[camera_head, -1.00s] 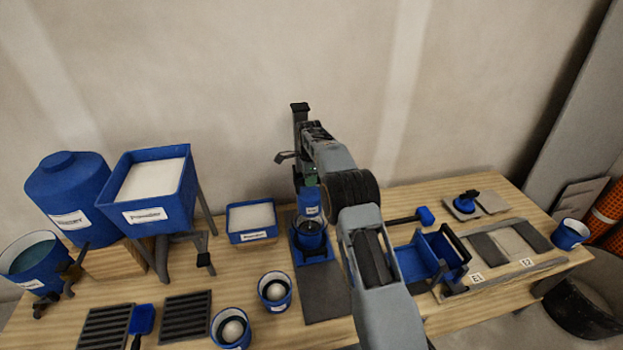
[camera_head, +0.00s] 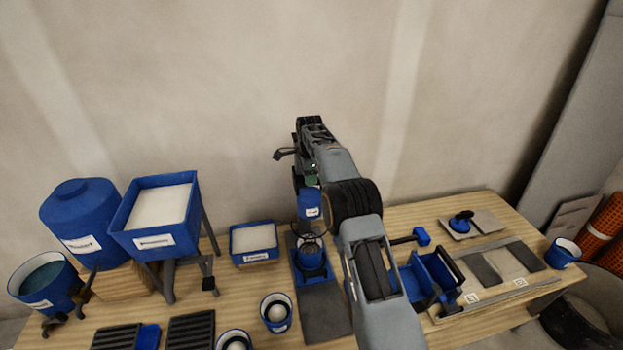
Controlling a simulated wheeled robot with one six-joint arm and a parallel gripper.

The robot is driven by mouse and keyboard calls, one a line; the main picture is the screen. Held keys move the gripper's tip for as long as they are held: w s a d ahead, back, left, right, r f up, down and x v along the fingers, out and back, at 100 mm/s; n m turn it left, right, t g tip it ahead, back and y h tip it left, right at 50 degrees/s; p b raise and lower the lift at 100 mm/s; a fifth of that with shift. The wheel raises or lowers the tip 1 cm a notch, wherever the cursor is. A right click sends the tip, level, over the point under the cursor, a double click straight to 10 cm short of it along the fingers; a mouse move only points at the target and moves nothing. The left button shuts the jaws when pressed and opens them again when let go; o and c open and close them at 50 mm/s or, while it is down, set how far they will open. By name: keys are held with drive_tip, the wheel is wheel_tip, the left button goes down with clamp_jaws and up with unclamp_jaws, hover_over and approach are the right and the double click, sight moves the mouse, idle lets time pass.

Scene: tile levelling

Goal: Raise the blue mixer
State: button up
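The blue mixer (camera_head: 309,206) stands at the back middle of the table in the head view, beside and partly behind my arm. Its blue head with a white label hangs above a blue container (camera_head: 311,263), with a gap between them where a thin wire-like stirrer shows. A dark lever (camera_head: 285,153) sticks out to the left, higher up. My arm reaches up and away from the camera to the upper part of the mixer. My gripper's fingers are hidden or too small to make out there, so I cannot see what they touch.
On the left stand a blue tank (camera_head: 82,218), a hopper (camera_head: 128,241) of white powder and a bucket (camera_head: 40,298). A powder box (camera_head: 254,259) and small cups (camera_head: 276,322) are near the mixer. Blue holders (camera_head: 428,275) and tile pieces (camera_head: 483,267) are on the right.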

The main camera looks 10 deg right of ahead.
drive_tip(key=shift+o, duration=1.1)
drive_tip(key=shift+f, duration=0.2)
drive_tip(key=shift+r, duration=0.1)
wheel_tip(320, 180, up, 6)
drive_tip(key=shift+r, duration=0.6)
